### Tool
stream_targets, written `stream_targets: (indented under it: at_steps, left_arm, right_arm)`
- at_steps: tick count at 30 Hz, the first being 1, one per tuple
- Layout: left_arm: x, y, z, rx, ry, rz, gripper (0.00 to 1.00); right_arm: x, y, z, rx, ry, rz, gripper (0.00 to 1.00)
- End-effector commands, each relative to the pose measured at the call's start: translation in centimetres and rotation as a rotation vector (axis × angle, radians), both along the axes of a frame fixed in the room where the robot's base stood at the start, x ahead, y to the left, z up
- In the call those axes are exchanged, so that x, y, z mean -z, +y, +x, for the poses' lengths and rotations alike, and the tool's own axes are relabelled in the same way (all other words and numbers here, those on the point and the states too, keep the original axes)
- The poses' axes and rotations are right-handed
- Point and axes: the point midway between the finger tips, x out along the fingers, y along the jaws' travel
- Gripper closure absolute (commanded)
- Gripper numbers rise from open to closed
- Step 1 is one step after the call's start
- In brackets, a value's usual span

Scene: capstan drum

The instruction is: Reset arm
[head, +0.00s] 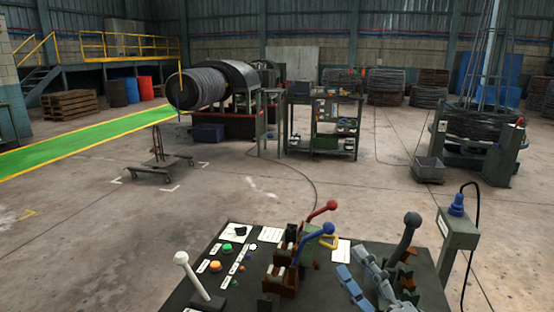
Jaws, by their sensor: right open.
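A dark control panel (232,275) stands at the bottom middle. It carries a white-knobbed lever (182,259) at the left, tilted. A red-knobbed lever (331,206) and a blue-knobbed lever (328,229) lean to the right in brown brackets. A dark grey-knobbed lever (412,219) stands at the right, leaning right. My right gripper (353,262) comes in from the bottom, its blue-grey fingers apart and nothing seen between them. It is over the panel, between the blue-knobbed and grey-knobbed levers. I cannot tell its height above the panel. My left gripper is not in view.
Green and orange buttons (215,266) and labels sit on the panel's left part. A post with a blue plug (457,205) and cable stands right of it. Behind are a wheeled stand (161,165), a large wire drum (205,88) and a shelf cart (324,127). Mid floor is mostly open.

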Motion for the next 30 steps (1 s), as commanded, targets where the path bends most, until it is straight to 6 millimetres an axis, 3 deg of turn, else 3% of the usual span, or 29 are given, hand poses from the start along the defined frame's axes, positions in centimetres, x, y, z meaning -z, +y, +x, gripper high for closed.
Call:
stream_targets:
  at_steps: [5, 8, 11, 12, 15, 18, 26, 30]
  left_arm:
    - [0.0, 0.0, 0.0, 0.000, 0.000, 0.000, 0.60]
    - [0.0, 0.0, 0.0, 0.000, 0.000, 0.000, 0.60]
    - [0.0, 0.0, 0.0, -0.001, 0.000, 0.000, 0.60]
    - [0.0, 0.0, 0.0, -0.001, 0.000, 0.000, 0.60]
    - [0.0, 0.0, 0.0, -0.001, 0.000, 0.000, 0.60]
    - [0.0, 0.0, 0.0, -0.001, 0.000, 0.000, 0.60]
    - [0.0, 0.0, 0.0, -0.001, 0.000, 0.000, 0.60]
    - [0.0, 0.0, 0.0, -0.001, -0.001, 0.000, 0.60]
  right_arm:
    - [6.2, -6.8, 0.2, 0.278, 0.353, 0.409, 0.46]
    - [11.8, -9.6, -1.4, 0.432, 0.589, 0.593, 0.46]
    - [18.1, -11.1, -4.6, 0.577, 0.847, 0.742, 0.46]
    - [20.4, -11.2, -6.3, 0.629, 0.949, 0.791, 0.46]
    - [24.9, -10.8, -10.5, 0.729, 1.172, 0.873, 0.46]
    - [27.9, -9.9, -14.5, 0.802, 1.359, 0.922, 0.46]
    - [31.9, -6.8, -24.0, 0.923, 1.766, 0.971, 0.46]
    - [35.7, -6.6, -23.3, 0.940, 1.792, 0.959, 0.46]
